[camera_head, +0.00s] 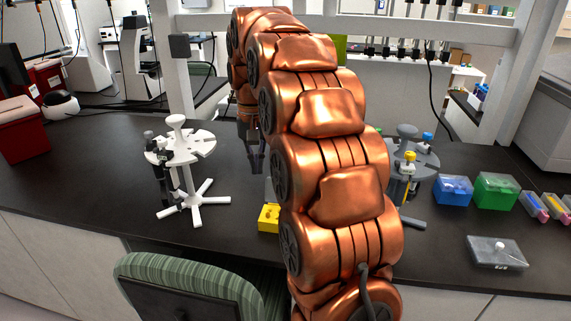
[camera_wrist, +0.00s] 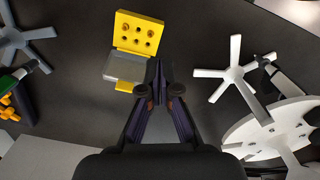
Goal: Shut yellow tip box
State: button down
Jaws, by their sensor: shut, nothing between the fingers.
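The yellow tip box (camera_wrist: 138,32) is on the dark bench, at the top left of centre in the wrist view. Its top with several holes is exposed, and a grey see-through lid (camera_wrist: 124,66) with a yellow edge appears open beside it. In the head view the box (camera_head: 268,218) is partly hidden behind my arm. My gripper (camera_wrist: 156,72) is shut and empty, its fingertips pictured just right of the lid; whether they touch it I cannot tell. In the head view my gripper (camera_head: 255,163) is behind and slightly left of the box, above the bench.
A white pipette stand (camera_head: 195,203) with a dark pipette (camera_head: 158,175) is left of the box. A grey stand (camera_head: 412,163) is to the right, partly behind my arm. Blue (camera_head: 453,190) and green (camera_head: 496,190) boxes stand farther right. A green chair (camera_head: 190,285) is in front.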

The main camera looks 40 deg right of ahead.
jog(key=w+d+m+p, duration=0.1)
jog(key=w+d+m, duration=0.1)
jog(key=w+d, duration=0.35)
jog(key=w+d+m, duration=0.1)
jog(key=w+d, duration=0.1)
jog(key=d, duration=0.7)
notch_tip(320, 180, down, 8)
jog(key=s+a+p, duration=0.2)
jog(key=p, duration=0.1)
jog(key=shift+s+f+m+t, duration=0.15)
jog(key=shift+s+m+t, duration=0.05)
jog(key=shift+m+t, duration=0.1)
dwell(0.4)
jog(key=shift+s+a+h+b, duration=0.15)
jog(key=shift+a+h+b, duration=0.1)
jog(key=shift+h+b, duration=0.25)
